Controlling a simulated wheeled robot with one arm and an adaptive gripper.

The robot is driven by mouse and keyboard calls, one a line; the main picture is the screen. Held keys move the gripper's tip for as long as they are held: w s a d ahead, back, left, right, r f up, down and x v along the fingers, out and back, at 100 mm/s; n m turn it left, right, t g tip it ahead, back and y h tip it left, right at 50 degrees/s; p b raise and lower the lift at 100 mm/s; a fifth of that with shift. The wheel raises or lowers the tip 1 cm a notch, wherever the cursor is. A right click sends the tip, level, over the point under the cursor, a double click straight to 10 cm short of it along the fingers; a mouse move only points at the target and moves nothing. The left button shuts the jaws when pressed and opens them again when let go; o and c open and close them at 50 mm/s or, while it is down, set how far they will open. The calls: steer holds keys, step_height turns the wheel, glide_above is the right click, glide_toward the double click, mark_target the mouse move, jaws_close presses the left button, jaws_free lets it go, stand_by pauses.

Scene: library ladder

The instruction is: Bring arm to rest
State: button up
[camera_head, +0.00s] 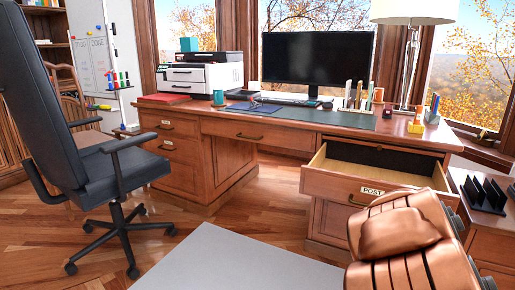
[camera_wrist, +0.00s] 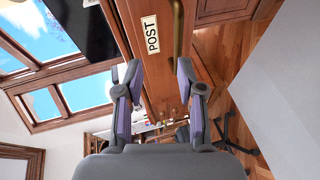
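My gripper (camera_wrist: 159,82) shows in the wrist view with its two fingers spread apart and nothing between them. Beyond the fingers is the wooden front of a drawer (camera_head: 336,185) with a POST label and a brass handle (camera_wrist: 178,28). The fingers look apart from the handle, though the exact gap is hard to tell. In the head view this drawer is pulled open at the right end of the desk (camera_head: 230,124). A copper-coloured part of my arm covers the lower right there, and my gripper cannot be made out.
An office chair (camera_head: 118,172) stands at the left on the wood floor. A side cabinet (camera_head: 500,238) with a black rack (camera_head: 485,195) is at the right. A monitor (camera_head: 318,58), printer (camera_head: 200,75) and lamp (camera_head: 412,12) stand on the desk.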

steer(key=s+a+r+m+g+h+p, duration=0.1)
steer(key=s+r+m+g+p, duration=0.3)
steer(key=r+p, duration=0.4)
steer(key=s+r+m+g+h+p, duration=0.2)
steer(key=s+r+m+p, duration=0.3)
steer(key=s+r+p, duration=0.25)
steer(key=s+a+r+m+g+y+p, duration=0.1)
steer(key=s+a+r+g+y+p, duration=0.1)
steer(key=s+a+r+p, duration=0.4)
steer(key=s+a+r+m+g+y+p, duration=0.2)
steer(key=s+a+r+g+p, duration=0.3)
steer(key=s, duration=0.9)
steer(key=s+a+r+m+g+y+p, duration=0.2)
steer(key=s+a+r+g+p, duration=0.2)
steer(key=s+a+r+p, duration=0.3)
steer(key=s+a+p, duration=0.3)
steer(key=p, duration=0.3)
steer(key=shift+a+r, duration=0.15)
steer(key=shift+a, duration=0.05)
steer(key=shift+s+r, duration=0.15)
steer(key=shift+s, duration=0.15)
steer(key=shift+a, duration=0.1)
